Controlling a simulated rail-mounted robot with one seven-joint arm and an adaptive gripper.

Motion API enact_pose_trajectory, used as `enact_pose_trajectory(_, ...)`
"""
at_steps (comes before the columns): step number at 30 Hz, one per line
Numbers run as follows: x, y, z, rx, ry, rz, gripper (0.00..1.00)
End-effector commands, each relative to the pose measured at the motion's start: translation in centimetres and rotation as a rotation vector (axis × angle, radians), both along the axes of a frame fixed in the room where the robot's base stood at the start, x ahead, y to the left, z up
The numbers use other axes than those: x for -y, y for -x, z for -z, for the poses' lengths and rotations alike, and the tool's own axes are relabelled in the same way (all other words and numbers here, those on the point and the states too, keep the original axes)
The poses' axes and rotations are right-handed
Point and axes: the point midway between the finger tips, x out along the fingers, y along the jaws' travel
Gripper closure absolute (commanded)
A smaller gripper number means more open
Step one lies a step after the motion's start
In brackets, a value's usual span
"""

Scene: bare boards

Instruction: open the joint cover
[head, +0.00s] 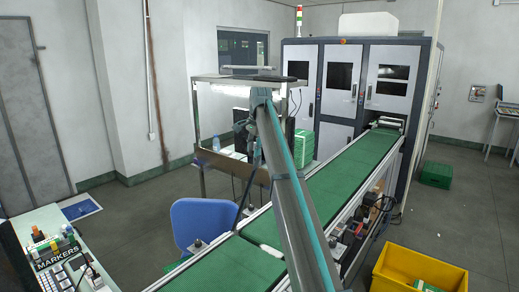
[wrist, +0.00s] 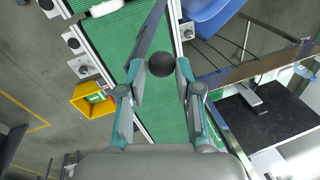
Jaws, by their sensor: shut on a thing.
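My gripper (wrist: 161,74) has its two fingers closed around a round black ball knob (wrist: 161,63) in the wrist view. A long dark bar (wrist: 149,36) runs away from beside the knob, over the green belt; whether this is the joint cover I cannot tell. In the head view my gripper (head: 247,132) is above the conveyor, largely hidden behind my arm, and the knob cannot be made out. A pale strip (head: 268,250) lies across the joint between two green belt sections, partly behind my arm; it also shows in the wrist view (wrist: 105,8).
The green conveyor (head: 345,180) runs back to a grey cabinet machine (head: 350,95). A blue chair (head: 203,225) and a workbench (head: 230,170) stand left of it. A yellow bin (head: 415,272) is at right. A marker table (head: 65,260) is at lower left.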

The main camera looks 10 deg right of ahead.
Motion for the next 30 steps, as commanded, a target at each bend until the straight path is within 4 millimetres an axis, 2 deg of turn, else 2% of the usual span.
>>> enact_pose_trajectory(1, -1.11, 0.05, 2.19, -0.016, -0.014, -0.009, 1.00)
enact_pose_trajectory(5, -1.10, 0.12, 2.22, -0.018, -0.014, -0.011, 1.00)
enact_pose_trajectory(6, -1.11, 0.15, 2.23, -0.018, -0.014, -0.011, 0.60)
enact_pose_trajectory(9, -1.11, 0.17, 2.18, -0.018, -0.014, -0.011, 0.45)
enact_pose_trajectory(30, -0.44, 0.00, 1.36, -0.015, -0.008, -0.006, 0.45)
